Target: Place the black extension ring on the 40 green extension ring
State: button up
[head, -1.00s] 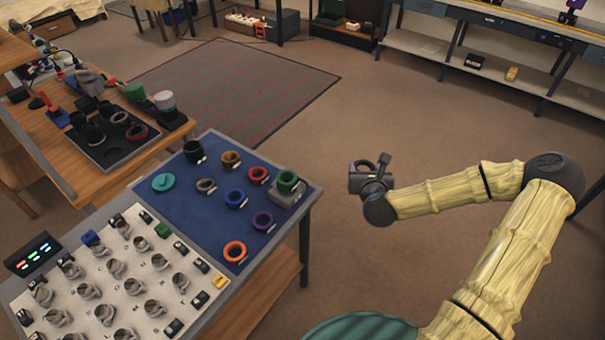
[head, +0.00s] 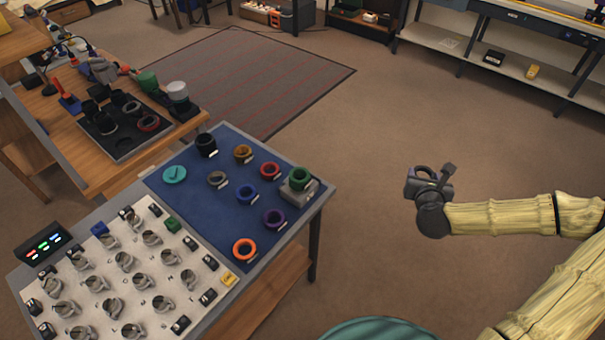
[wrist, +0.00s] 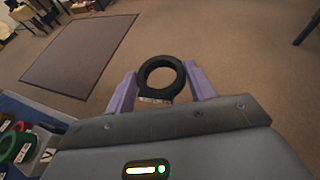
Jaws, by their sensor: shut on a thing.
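The black extension ring (wrist: 162,78) is held between the two purple fingers of my gripper (wrist: 161,88) in the wrist view, with a small light label on its near side. In the head view the ring (head: 426,173) shows as a dark loop at my gripper (head: 420,178), which is out over the open floor, right of the table. The green extension ring (head: 299,177) sits on a grey block (head: 300,193) at the right edge of the blue mat (head: 212,205). Its marking is too small to read. A green ring also shows at the wrist view's left edge (wrist: 14,146).
The mat also bears orange (head: 244,249), purple (head: 274,217), blue (head: 247,194), red (head: 270,170) and black (head: 206,144) rings. A white board (head: 110,280) with several grey holders lies in front. A wooden bench (head: 50,110) stands at left. Floor around my gripper is clear.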

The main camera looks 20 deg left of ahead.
jog(key=shift+a, duration=0.1)
jog(key=w+a+r+n+g+y+b, duration=0.1)
jog(key=a+n+y, duration=0.2)
jog(key=a, duration=0.4)
jog(key=w+a+r+n+y+b, duration=0.1)
jog(key=a+r+n+y, duration=0.15)
jog(key=a, duration=0.55)
notch_tip(320, 180, up, 3)
jog(key=n+g+y+b, duration=0.2)
jog(key=n+g+y, duration=0.5)
send_over(304, 178)
jog(key=shift+r+h, duration=0.15)
jog(key=shift+h, duration=0.1)
jog(key=shift+t, duration=0.3)
notch_tip(304, 178, down, 6)
jog(key=shift+f, duration=0.15)
jog(key=shift+f, duration=1.9)
